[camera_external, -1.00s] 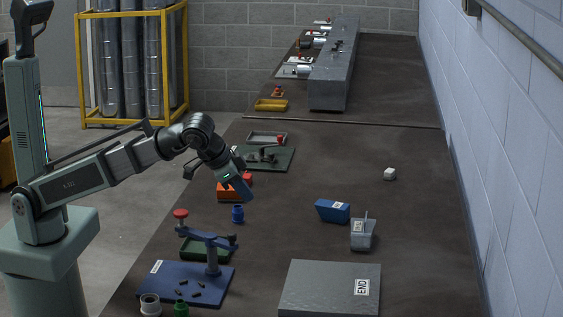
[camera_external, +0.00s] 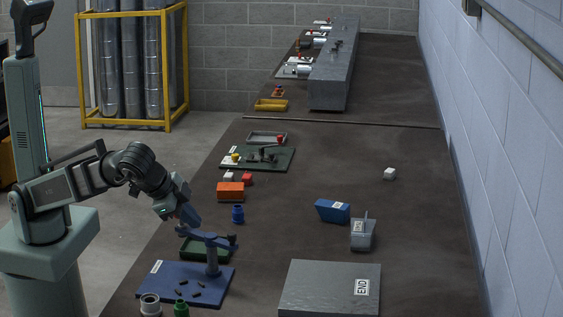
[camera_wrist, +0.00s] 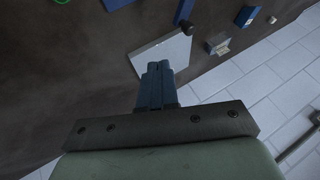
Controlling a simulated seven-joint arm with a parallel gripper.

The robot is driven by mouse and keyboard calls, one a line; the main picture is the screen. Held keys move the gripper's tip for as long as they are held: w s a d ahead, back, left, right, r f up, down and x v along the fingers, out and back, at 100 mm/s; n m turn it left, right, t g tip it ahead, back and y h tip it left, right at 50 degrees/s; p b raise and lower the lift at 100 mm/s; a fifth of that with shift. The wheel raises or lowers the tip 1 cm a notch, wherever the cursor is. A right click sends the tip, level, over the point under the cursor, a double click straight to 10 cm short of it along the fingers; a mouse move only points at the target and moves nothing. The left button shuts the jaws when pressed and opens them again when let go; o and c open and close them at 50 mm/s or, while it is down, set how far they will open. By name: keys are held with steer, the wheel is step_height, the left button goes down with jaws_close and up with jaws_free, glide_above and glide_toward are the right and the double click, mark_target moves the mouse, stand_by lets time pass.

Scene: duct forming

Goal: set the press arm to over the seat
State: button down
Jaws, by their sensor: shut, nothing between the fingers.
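The blue press has a base plate (camera_external: 165,283) at the near left of the table, an upright post (camera_external: 212,260) and a blue press arm (camera_external: 208,236) across its top. The arm's right end is dark and lies right of the post. I cannot make out the seat.
A green tray (camera_external: 205,256) lies behind the post. A blue cup (camera_external: 237,214) and an orange block (camera_external: 230,191) stand beyond it. A grey box (camera_external: 330,290) is at the near right, with bare table between it and the press.

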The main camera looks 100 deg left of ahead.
stand_by(0.3)
steer(key=w+a+f, duration=0.5)
steer(key=a+f, duration=0.3)
steer(key=shift+f, duration=0.15)
stand_by(0.5)
